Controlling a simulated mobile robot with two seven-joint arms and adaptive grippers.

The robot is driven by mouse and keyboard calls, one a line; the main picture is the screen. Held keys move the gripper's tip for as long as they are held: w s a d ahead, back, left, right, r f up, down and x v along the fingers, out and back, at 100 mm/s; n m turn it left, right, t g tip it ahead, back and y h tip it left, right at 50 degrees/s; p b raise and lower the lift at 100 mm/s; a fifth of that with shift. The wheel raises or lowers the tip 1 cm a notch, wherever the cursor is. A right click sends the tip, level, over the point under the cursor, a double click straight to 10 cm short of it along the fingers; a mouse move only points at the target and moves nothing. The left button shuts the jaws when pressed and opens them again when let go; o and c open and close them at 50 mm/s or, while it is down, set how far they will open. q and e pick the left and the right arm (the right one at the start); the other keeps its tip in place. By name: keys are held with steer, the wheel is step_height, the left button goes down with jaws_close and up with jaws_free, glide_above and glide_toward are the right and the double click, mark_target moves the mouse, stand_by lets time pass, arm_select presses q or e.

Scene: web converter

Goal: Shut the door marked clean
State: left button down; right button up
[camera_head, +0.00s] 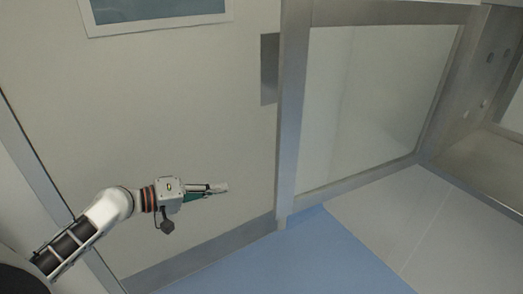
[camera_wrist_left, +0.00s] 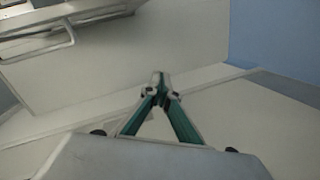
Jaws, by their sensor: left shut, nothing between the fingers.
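A large off-white door panel (camera_head: 180,110) fills the left of the head view. It has a metal plate (camera_head: 269,68) at its right edge and a metal strip (camera_head: 205,258) along its bottom. No word "clean" can be read, so I cannot tell whether this is the door marked clean. My left gripper (camera_head: 225,188) is shut and empty in front of the lower part of the panel, pointing right; I cannot tell whether it touches. In the left wrist view its fingertips (camera_wrist_left: 160,78) meet. My right gripper is not in view.
A steel post (camera_head: 291,110) stands right of the panel, beside a framed glass pane (camera_head: 375,100). A blue floor area (camera_head: 310,260) and pale floor tiles (camera_head: 410,215) lie below. A partly cut-off blue sign (camera_head: 150,12) is at the top. A metal handle (camera_wrist_left: 40,42) shows in the left wrist view.

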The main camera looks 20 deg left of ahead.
arm_select(q)
step_height(320, 180, up, 19)
steer(key=s+d+g+h+b, duration=0.2)
steer(key=h+b, duration=0.1)
steer(key=h, duration=0.3)
steer(key=w+d+p, duration=0.1)
steer(key=d+p, duration=0.2)
steer(key=d, duration=0.7)
steer(key=shift+w+d+f+n+p, duration=0.2)
steer(key=shift+w+d+n+p, duration=0.15)
steer(key=shift+w+d+n, duration=0.05)
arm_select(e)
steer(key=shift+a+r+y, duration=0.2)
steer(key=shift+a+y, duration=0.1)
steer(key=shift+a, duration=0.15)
arm_select(q)
steer(key=shift+s, duration=0.1)
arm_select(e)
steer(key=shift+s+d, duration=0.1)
